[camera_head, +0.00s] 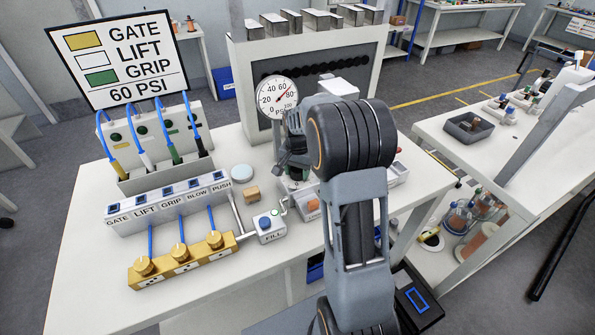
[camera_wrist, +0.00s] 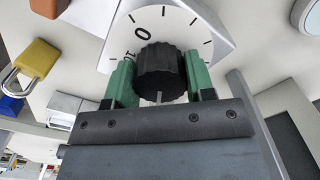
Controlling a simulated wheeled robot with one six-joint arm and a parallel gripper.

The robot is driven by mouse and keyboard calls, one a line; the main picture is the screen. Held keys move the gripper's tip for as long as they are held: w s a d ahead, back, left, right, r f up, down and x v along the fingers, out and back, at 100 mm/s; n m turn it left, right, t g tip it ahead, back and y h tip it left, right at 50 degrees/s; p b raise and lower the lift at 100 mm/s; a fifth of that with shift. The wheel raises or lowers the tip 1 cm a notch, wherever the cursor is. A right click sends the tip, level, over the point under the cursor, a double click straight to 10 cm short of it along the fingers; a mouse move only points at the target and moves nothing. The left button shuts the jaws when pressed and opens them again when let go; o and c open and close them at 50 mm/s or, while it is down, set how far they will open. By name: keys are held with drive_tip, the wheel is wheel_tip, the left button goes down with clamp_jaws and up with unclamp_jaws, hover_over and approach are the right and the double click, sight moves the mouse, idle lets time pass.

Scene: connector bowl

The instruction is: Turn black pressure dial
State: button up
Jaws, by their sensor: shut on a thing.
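The black pressure dial (camera_wrist: 160,68) is a ribbed knob in front of a white scale plate (camera_wrist: 186,28) with black tick marks and numbers, in the wrist view. My gripper (camera_wrist: 158,84) has its two green fingers on either side of the dial, shut on it. In the head view my gripper (camera_head: 293,165) is over the table below the gauge, and my arm hides much of it. The round white gauge (camera_head: 277,97) is marked PSI, and its needle points up and right, roughly between 60 and 80. A sign (camera_head: 123,58) reads GATE, LIFT, GRIP, 60 PSI.
Left of my gripper stand a labelled switch block (camera_head: 168,203), a brass manifold (camera_head: 181,261) with blue hoses, and a FILL box (camera_head: 270,227). A brass padlock (camera_wrist: 36,60) shows at the left in the wrist view. The table's front left (camera_head: 90,270) is clear.

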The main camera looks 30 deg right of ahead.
sight(298, 170)
drive_tip(key=n, duration=0.5)
drive_tip(key=shift+n, duration=0.7)
drive_tip(key=o, duration=0.9)
wheel_tip(298, 170, up, 14)
drive_tip(key=shift+f+b, duration=0.1)
drive_tip(key=shift+b, duration=0.25)
idle(0.4)
drive_tip(key=s+a+f+n+t, duration=0.1)
drive_tip(key=s+a, duration=0.2)
drive_tip(key=s, duration=0.3)
drive_tip(key=s+a+f+n+t, duration=0.1)
drive_tip(key=s+a, duration=0.3)
drive_tip(key=s, duration=0.3)
drive_tip(key=s+a+f+n+t, duration=0.1)
drive_tip(key=s+a+t, duration=0.1)
drive_tip(key=s, duration=0.4)
drive_tip(key=shift+s+a+f, duration=0.3)
drive_tip(key=shift+a+f, duration=0.05)
drive_tip(key=shift+a, duration=0.3)
